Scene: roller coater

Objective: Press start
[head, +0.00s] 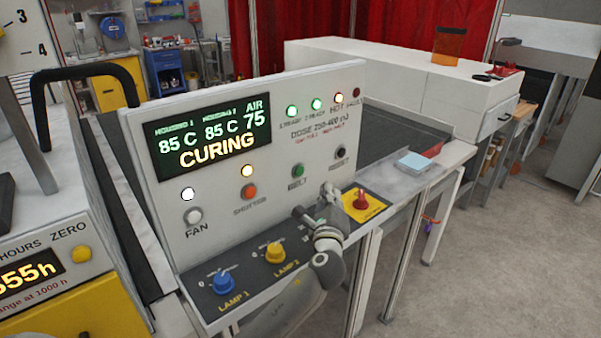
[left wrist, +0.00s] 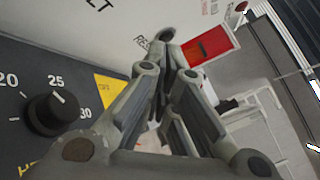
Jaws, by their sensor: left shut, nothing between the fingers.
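The white control panel (head: 235,150) stands upright, and its display (head: 212,136) reads CURING. I cannot read "start" on any button. My left gripper (head: 328,190) is shut and empty, in front of the panel just below the RESET button. In the left wrist view its fingertips (left wrist: 166,38) are together beside the partly covered RESET lettering; whether they touch the panel is unclear. My right gripper is not in view.
Below are a blue LAMP 1 knob (head: 224,282), a yellow LAMP 2 knob (head: 275,252), and a red switch (head: 361,199) on a yellow plate. A black dial (left wrist: 54,111) shows in the left wrist view. A dark conveyor belt (head: 375,138) lies behind the panel.

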